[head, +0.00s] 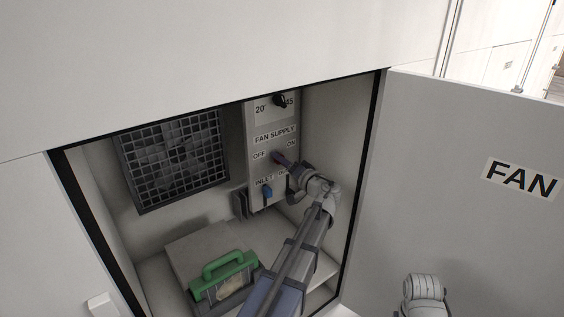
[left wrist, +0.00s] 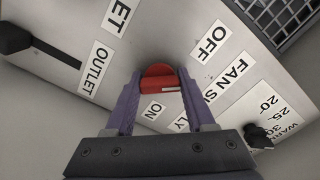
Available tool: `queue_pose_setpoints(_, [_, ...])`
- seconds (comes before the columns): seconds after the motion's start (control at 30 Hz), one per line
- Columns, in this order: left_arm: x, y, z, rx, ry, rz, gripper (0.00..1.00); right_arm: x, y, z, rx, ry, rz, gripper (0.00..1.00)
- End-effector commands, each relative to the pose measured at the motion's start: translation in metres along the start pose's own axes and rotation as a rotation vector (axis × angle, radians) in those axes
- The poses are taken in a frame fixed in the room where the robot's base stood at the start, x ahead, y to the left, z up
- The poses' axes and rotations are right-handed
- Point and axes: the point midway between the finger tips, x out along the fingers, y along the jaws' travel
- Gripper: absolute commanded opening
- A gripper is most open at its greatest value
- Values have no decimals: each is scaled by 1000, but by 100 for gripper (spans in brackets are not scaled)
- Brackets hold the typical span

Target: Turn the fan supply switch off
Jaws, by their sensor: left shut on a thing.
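The fan supply switch is a red knob (left wrist: 157,74) on a light grey panel, between the OFF label (left wrist: 210,40) and the ON label (left wrist: 153,110). In the head view the panel (head: 256,115) stands inside the open cabinet. My left gripper (left wrist: 158,88) is shut on the red knob, one purple finger at each side. A white mark shows on the knob's edge; I cannot tell for sure which label the knob points to. In the head view my left gripper (head: 283,160) reaches the panel and hides part of the knob. My right gripper is not visible.
A dark grille (head: 172,160) is on the back wall. A green-handled item (head: 222,266) lies low in front. The open FAN door (head: 450,150) stands at the right.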

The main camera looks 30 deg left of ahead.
Motion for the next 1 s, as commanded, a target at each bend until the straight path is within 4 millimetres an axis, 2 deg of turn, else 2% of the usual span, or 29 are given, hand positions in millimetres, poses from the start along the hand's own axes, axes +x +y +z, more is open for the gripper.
queue_pose_setpoints(0.6, [-1, 1, 2, -38, -3, 3, 0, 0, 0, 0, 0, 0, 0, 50])
queue_pose_setpoints(0.63, [-1, 0, 2, -38, -3, 3, 58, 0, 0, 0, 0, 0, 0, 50])
queue_pose_setpoints(0.87, [0, 0, 1, -35, -2, 2, 84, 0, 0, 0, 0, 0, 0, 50])
queue_pose_setpoints(1.0, [0, 0, 0, -34, -1, 1, 85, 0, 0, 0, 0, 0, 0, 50])
